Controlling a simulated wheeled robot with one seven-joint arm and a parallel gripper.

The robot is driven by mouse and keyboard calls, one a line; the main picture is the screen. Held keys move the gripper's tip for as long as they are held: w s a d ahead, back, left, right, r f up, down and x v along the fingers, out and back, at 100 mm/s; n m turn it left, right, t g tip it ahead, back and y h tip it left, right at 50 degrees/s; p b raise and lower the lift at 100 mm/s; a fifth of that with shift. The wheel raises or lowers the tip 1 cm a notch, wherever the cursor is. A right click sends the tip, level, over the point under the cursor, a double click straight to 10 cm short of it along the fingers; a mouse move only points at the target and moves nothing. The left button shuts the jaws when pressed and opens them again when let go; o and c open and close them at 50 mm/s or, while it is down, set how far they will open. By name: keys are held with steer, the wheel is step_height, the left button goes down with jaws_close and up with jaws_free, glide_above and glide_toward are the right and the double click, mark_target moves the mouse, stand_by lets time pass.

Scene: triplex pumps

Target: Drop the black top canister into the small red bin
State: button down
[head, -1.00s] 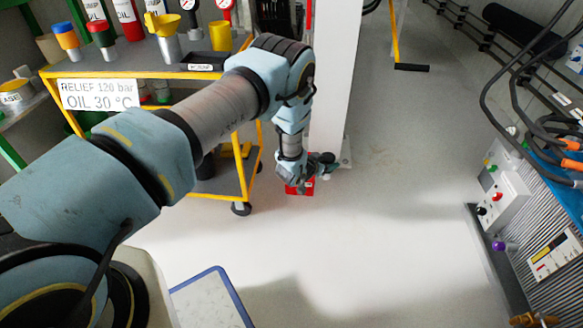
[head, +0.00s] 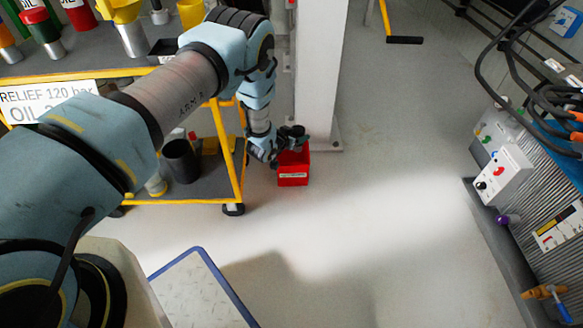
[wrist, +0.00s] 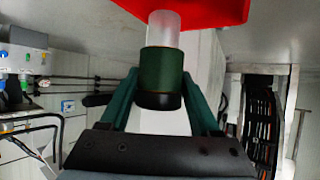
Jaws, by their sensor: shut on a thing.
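My gripper (head: 286,143) is over the back left part of the small red bin (head: 293,180), which stands on the floor by the white column. In the wrist view my gripper (wrist: 163,82) is shut on a canister (wrist: 162,65) with a black end, a dark green band and a clear, whitish body. Its clear end overlaps the red bin (wrist: 205,10) in the picture; I cannot tell the gap. In the head view the canister shows only as a small dark shape at the gripper. The bin's inside is mostly hidden.
A yellow-framed cart (head: 240,180) stands left of the bin, with a black cup (head: 181,160) on its lower shelf. The white column (head: 318,70) rises just behind the bin. The floor to the right is clear up to the control boxes (head: 503,170).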

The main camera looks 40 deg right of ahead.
step_height(320, 180, down, 4)
steer(key=b, duration=0.2)
steer(key=shift+f+b, duration=0.1)
steer(key=shift+b, duration=0.25)
steer(key=shift+c, duration=0.2)
jaws_free()
steer(key=p+v, duration=0.3)
steer(key=v, duration=0.4)
steer(key=shift+a, duration=0.25)
steer(key=shift+s, duration=0.15)
